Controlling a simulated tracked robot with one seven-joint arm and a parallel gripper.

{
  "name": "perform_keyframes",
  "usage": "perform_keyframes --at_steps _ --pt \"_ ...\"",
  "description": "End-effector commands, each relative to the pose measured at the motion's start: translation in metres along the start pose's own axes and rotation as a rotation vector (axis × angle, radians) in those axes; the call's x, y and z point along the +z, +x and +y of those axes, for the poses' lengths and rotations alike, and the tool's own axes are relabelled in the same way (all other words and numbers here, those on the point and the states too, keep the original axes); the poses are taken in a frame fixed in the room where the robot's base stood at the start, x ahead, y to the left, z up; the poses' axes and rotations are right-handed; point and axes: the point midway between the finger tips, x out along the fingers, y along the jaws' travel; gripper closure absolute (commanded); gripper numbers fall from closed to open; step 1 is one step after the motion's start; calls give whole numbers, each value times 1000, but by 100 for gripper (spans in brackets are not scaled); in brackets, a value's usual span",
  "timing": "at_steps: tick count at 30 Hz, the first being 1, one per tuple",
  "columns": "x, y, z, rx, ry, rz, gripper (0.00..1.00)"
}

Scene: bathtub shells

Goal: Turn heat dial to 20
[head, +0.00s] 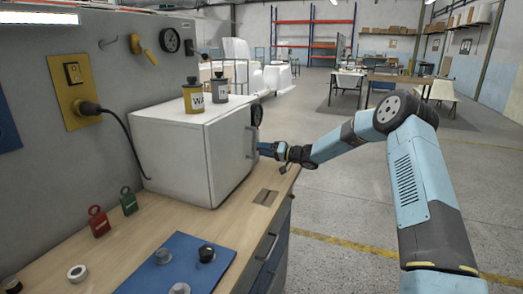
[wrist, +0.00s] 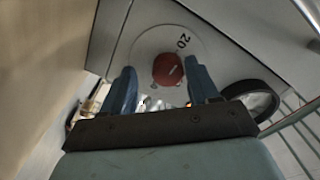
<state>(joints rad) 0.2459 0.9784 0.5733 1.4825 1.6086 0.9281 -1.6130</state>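The heat dial (wrist: 168,70) is a red round knob on a pale disc in the wrist view. The number 20 is printed on the disc above and slightly right of the knob. A short pale mark on the knob slants to the upper right; I cannot tell if it lines up exactly with 20. My gripper (wrist: 163,85) is open, with one blue finger on each side of the knob. A gap shows at the left finger; the right finger is close to the knob. In the head view my gripper (head: 266,150) is at the front of the white cabinet (head: 172,155), and the dial is hidden.
The cabinet has a vertical handle (head: 252,142) and stands on a wooden workbench (head: 135,240). Two small canisters (head: 205,97) stand on top. A dark ring (wrist: 252,98) is right of my fingers in the wrist view. Padlocks (head: 98,221) and a blue panel (head: 180,268) lie nearer. Open floor is to the right.

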Motion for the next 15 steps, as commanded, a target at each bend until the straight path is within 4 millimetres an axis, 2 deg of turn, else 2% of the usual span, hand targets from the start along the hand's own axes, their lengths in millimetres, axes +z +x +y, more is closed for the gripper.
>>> perform_keyframes --at_steps 9,15 --pt "-2 0 -3 -5 -2 2 37" --pt "-3 -22 -3 -5 -2 2 37"
